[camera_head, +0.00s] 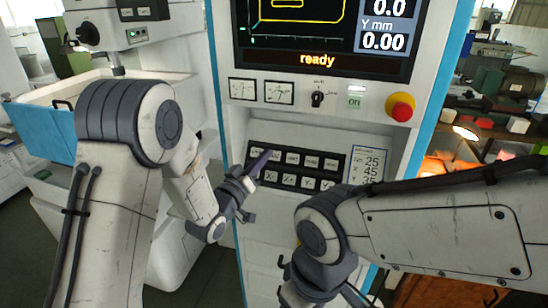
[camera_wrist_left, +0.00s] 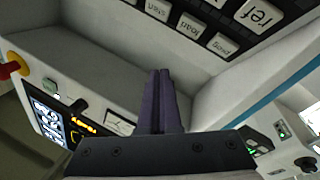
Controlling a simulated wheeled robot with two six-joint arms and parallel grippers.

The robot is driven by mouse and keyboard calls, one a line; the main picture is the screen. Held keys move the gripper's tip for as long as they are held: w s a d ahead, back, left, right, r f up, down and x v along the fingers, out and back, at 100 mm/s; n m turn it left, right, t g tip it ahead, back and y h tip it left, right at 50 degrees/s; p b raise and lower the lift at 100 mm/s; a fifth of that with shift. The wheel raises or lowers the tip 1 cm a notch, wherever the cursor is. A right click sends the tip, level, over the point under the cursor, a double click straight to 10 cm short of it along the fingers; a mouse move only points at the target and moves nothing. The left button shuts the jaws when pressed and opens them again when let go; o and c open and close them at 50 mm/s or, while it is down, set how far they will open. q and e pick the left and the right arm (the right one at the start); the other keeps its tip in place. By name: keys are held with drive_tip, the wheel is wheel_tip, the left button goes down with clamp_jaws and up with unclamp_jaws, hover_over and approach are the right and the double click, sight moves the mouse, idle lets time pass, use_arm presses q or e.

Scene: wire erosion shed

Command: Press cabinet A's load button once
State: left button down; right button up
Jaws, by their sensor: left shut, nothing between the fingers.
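The cabinet (camera_head: 238,118) with the "ready" screen stands in front of me; no letter A is readable on it. Its black keypad (camera_head: 340,168) has two rows of pale keys. In the left wrist view the load button (camera_wrist_left: 190,26) shows upside down between the start and prog keys. My left gripper (camera_head: 264,156) is shut and empty, its dark fingers in front of the keypad's left part, covering some of the upper-row keys. In the left wrist view its fingertips (camera_wrist_left: 160,74) appear apart from the load button. My right gripper is out of view.
A red knob (camera_head: 400,106), a green "on" button (camera_head: 355,101) and a rotary switch (camera_head: 317,98) sit above the keypad. A machine with a blue-fronted tank (camera_head: 45,131) stands at left. Shelves with a lit lamp (camera_head: 466,132) are at right. My right arm crosses the lower right.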

sight(277, 152)
use_arm(q)
drive_tip(key=shift+w+d+f+b, duration=0.25)
drive_tip(key=shift+w+f+b, duration=0.15)
drive_tip(key=shift+w+f, duration=0.3)
drive_tip(key=shift+w+d+f+b, duration=0.3)
drive_tip(key=shift+w+f+b, duration=0.15)
drive_tip(key=shift+w, duration=0.4)
drive_tip(key=shift+w+d+f+b, duration=0.25)
drive_tip(key=shift+w+f+b, duration=0.1)
drive_tip(key=shift+w+f, duration=0.4)
drive_tip(key=shift+r, duration=0.1)
drive_tip(key=shift+w+d+f+b, duration=0.1)
drive_tip(key=shift+w+f+b, duration=0.15)
drive_tip(key=shift+w+b, duration=0.15)
drive_tip(key=shift+w+d+f+b, duration=0.1)
drive_tip(key=shift+w+f+b, duration=0.15)
drive_tip(key=shift+b, duration=0.15)
idle(0.7)
drive_tip(key=shift+s+r, duration=0.1)
drive_tip(key=shift+s, duration=0.05)
drive_tip(key=shift+s+a+r, duration=0.2)
drive_tip(key=shift+s+r, duration=0.15)
drive_tip(key=shift+s, duration=0.15)
idle(0.4)
